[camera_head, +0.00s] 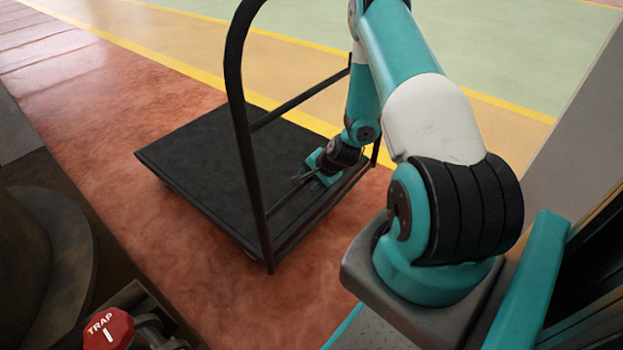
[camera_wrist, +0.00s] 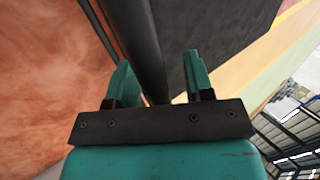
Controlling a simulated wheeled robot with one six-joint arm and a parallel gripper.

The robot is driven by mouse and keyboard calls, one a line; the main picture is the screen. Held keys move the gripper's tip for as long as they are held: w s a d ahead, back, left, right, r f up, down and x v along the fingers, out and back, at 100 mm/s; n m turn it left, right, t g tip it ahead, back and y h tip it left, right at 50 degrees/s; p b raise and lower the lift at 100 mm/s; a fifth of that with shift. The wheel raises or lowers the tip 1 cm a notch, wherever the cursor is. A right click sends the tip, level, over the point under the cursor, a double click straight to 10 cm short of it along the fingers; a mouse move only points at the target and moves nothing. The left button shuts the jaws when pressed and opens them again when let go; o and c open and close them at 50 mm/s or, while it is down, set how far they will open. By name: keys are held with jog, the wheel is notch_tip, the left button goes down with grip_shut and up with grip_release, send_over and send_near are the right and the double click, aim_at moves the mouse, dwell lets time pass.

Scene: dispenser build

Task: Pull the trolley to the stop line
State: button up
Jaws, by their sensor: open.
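The trolley has a flat black deck (camera_head: 205,165) and a dark tubular handle (camera_head: 237,90) that rises as a hoop with a crossbar. It stands on the reddish floor in front of me. My gripper (camera_head: 300,180) is low beside the handle in the head view. In the wrist view my gripper (camera_wrist: 159,72) is open, with a dark handle bar (camera_wrist: 140,40) running between its two teal fingers. I cannot tell whether either finger touches the bar. Yellow lines (camera_head: 205,77) cross the floor beyond the deck; I cannot tell whether one is the stop line.
A red knob marked TRAP (camera_head: 108,328) is at the lower left, beside dark machinery (camera_head: 45,240). A pale grey panel (camera_head: 565,120) stands at the right. Reddish floor (camera_head: 110,95) is clear to the left of the trolley, and the green floor (camera_head: 500,50) beyond looks clear.

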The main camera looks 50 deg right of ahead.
grip_shut()
dwell(1.4)
